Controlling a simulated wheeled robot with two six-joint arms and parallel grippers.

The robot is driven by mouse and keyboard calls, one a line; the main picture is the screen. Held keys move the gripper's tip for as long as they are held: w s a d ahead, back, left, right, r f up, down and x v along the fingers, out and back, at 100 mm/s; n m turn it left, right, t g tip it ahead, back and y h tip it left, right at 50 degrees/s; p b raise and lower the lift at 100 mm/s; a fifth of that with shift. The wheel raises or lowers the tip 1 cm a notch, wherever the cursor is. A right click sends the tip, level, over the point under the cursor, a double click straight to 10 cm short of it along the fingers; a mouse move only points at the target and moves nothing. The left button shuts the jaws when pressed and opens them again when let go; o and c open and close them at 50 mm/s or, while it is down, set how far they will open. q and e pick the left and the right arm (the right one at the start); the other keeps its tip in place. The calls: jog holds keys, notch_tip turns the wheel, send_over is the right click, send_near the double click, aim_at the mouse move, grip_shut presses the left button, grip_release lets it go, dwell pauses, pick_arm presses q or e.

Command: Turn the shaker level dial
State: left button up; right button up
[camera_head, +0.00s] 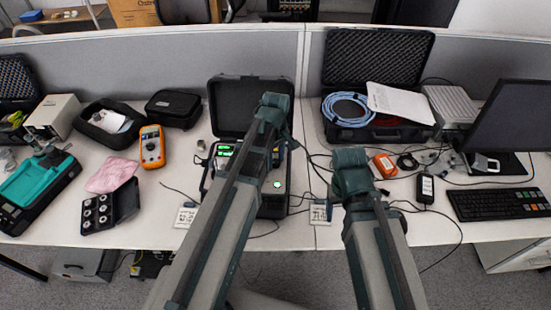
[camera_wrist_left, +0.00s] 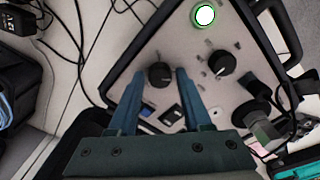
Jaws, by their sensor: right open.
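The shaker unit (camera_head: 273,207) is a dark-edged case with a light panel, standing mid-table and partly hidden by my left arm. In the left wrist view its panel (camera_wrist_left: 185,45) carries a black knob (camera_wrist_left: 160,74) and a second black knob (camera_wrist_left: 222,64). I cannot read which one is the level dial. My left gripper (camera_wrist_left: 160,77) is open, its two fingertips on either side of the first knob with small gaps visible. In the head view my left gripper's fingers are hidden by the arm. My right arm shows there, but I see no right gripper fingers.
A green-lit button (camera_wrist_left: 204,15) and sockets share the panel. Cables run beside the case. An orange multimeter (camera_head: 152,147) and a teal device (camera_head: 38,181) stand left; a keyboard (camera_head: 499,204) and monitor (camera_head: 517,113) stand right. An open black case (camera_head: 378,57) stands behind.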

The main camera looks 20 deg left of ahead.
aim_at(277, 163)
pick_arm(q)
jog(key=shift+r, duration=0.15)
notch_tip(277, 163, up, 14)
jog(key=p, duration=1.3)
jog(key=shift+f+p, duration=0.2)
jog(key=shift+p, duration=0.2)
jog(key=s+d+f+m+b, duration=0.3)
jog(key=s+d+m, duration=0.2)
jog(key=s+m, duration=0.2)
jog(key=s+d+f+m+y+b, duration=0.1)
jog(key=s+d+f+m+b, duration=0.3)
jog(key=s+d+m, duration=0.2)
jog(key=s+m, duration=0.1)
jog(key=m, duration=0.1)
jog(key=shift+s+f+m, duration=0.2)
jog(key=shift+m, duration=0.1)
jog(key=shift+a, duration=0.15)
dwell(0.3)
